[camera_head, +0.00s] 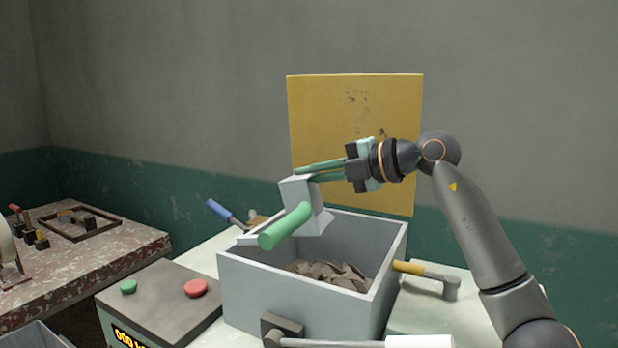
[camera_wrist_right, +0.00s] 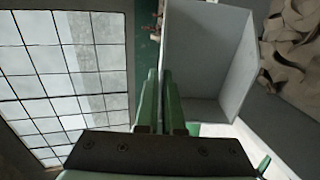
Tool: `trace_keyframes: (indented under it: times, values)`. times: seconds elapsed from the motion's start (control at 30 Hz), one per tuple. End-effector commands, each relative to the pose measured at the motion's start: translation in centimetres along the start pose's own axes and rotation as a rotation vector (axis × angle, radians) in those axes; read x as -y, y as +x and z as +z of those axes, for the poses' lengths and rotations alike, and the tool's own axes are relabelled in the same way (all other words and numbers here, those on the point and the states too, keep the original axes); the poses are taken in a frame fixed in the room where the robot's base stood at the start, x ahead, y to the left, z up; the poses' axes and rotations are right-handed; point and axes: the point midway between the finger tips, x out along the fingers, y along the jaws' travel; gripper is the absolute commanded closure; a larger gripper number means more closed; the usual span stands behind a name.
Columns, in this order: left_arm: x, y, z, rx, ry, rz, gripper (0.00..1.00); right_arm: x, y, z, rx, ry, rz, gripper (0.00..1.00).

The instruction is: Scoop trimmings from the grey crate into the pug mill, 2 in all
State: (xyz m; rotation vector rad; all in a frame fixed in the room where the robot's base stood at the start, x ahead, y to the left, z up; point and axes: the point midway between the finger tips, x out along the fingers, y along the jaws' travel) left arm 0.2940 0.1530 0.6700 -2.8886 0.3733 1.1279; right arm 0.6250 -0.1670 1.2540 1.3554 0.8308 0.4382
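A grey open-topped box (camera_head: 290,300) holds brown clay trimmings (camera_head: 335,273). I cannot tell whether it is the crate or the mill's hopper. My right gripper (camera_head: 298,171) is above its back part, its green fingers close together on a grey scoop (camera_head: 297,192) with a thick green handle (camera_head: 285,228). The scoop hangs tilted over the box, handle towards me. In the right wrist view the fingers (camera_wrist_right: 160,98) are nearly parallel beside the scoop (camera_wrist_right: 205,60), whose visible inside is bare. My left gripper is out of view.
A control box (camera_head: 150,303) with green and red buttons stands left of the box. Levers stick out at its front (camera_head: 365,342) and right (camera_head: 425,272). A stained yellow panel (camera_head: 355,110) stands at the back. Another grey rim (camera_head: 38,338) shows lower left.

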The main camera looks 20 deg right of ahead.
Motion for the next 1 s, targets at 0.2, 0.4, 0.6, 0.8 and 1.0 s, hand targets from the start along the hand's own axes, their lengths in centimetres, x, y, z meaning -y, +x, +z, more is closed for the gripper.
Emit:
trace_keyframes:
  times: [0.2, 0.4, 0.6, 0.8, 1.0]
  values:
    - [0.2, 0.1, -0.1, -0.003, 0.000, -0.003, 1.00, -0.1, 0.0, 0.0, 0.000, 0.000, 0.001, 1.00]
    - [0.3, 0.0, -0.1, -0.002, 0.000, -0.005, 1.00, -0.2, -0.1, 0.0, 0.000, -0.001, 0.001, 1.00]
    - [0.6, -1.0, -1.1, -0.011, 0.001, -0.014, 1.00, -1.8, -0.5, 0.0, 0.000, -0.001, 0.002, 1.00]
    - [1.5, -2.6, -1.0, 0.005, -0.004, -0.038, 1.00, -3.8, -1.0, -0.1, -0.001, -0.001, 0.002, 1.00]
    - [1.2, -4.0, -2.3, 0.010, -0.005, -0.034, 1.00, -5.7, -1.6, 0.0, 0.000, -0.001, 0.001, 1.00]
